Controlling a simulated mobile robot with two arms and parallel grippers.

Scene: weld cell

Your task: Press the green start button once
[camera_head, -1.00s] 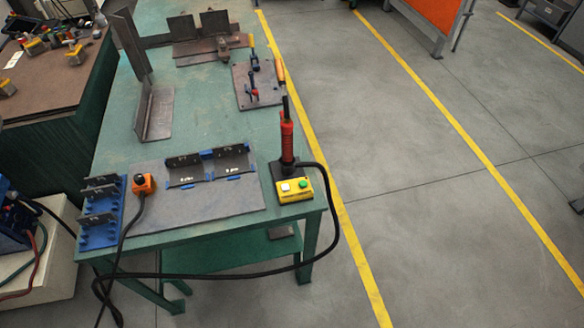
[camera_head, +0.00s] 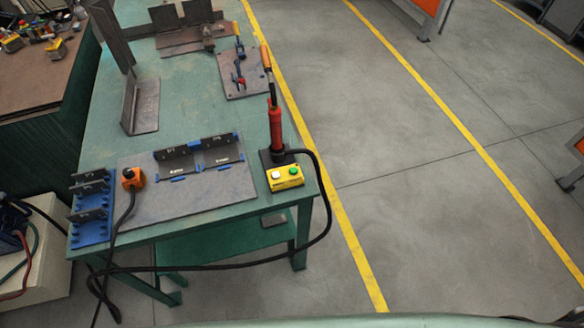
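The green start button (camera_head: 293,170) is the right one of two buttons on top of a small yellow box (camera_head: 285,182). A white button (camera_head: 276,174) sits to its left. The box stands at the near right corner of the green table (camera_head: 195,105), just in front of a red-handled torch standing upright in a dark holder. Neither of my grippers shows in this view.
The red torch (camera_head: 276,128) trails a black cable that loops past the table's right edge and underneath. A box with an orange button (camera_head: 132,178) and blue racks (camera_head: 91,228) stand at left. Open floor (camera_head: 430,230) lies right of the table.

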